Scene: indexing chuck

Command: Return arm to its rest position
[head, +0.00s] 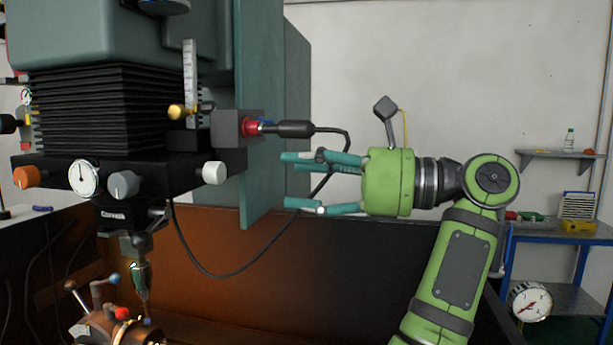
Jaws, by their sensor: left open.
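My left arm, green with dark joints, rises from the lower right of the head view. Its left gripper (288,180) points left, with teal fingers spread apart and nothing between them. The fingertips appear close to the teal machine panel (262,120) in the picture; whether they touch it I cannot tell. A black cable (345,150) loops down from a plug and passes by the fingers. The chuck (115,330) is at the lower left, partly cut off by the bottom edge. My right gripper is not in view.
The machine head (105,110) with knobs and a dial fills the left. A red-collared plug (252,127) sits in a grey box on its side. A blue-framed bench (550,235) and a shelf (565,153) stand at right. Clear wall space lies above my arm.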

